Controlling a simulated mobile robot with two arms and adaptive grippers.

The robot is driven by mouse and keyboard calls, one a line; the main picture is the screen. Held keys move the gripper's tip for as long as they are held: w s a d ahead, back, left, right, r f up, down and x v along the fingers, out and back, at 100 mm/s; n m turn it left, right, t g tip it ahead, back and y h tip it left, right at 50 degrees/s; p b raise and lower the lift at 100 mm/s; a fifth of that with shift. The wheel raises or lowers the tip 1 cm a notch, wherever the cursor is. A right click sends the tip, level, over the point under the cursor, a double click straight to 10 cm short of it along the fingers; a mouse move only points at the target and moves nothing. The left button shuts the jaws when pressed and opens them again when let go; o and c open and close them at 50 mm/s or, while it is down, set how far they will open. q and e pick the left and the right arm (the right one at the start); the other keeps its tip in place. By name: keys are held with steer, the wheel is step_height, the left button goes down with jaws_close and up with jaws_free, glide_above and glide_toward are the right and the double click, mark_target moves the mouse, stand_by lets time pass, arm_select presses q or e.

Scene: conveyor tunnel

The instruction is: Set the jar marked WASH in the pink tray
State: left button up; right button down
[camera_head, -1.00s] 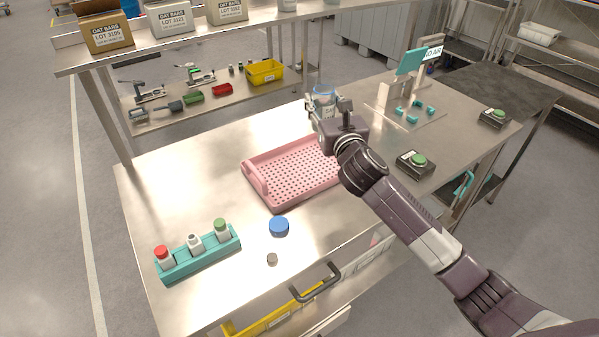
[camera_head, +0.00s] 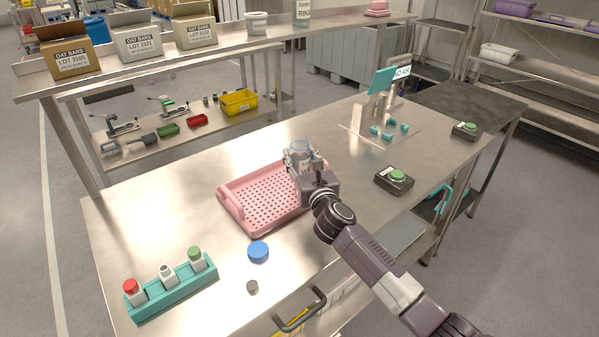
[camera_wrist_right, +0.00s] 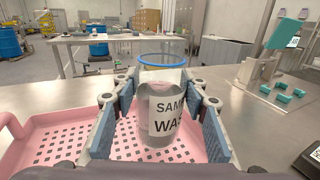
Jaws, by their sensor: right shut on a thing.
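My right gripper (camera_head: 303,160) is shut on a clear jar (camera_head: 299,150) with a blue rim, upright, at the far right part of the pink tray (camera_head: 232,212). In the right wrist view, the jar (camera_wrist_right: 160,110) stands between the blue finger pads of the gripper (camera_wrist_right: 158,125), its label partly reading "SAM" and "WAS". Perforated floor of the tray (camera_wrist_right: 62,135) shows around and below the jar. I cannot tell whether the jar's base touches the floor. My arm and gripper hide the tray's right part in the head view. My left gripper is not in view.
A "RINS" jar (camera_head: 302,12) stands on the upper shelf.

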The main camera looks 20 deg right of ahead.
mark_target(300, 170)
steer(key=shift+f+b, duration=0.75)
steer(key=shift+f, duration=1.4)
steer(key=shift+f, duration=0.2)
steer(key=c, duration=1.2)
jaws_free()
steer(key=shift+o, duration=0.2)
steer(key=shift+r, duration=0.25)
steer(key=shift+s+f, duration=0.15)
steer(key=shift+s, duration=0.25)
steer(key=s, duration=1.1)
steer(key=shift+s+a, duration=0.2)
steer(key=shift+a, duration=0.1)
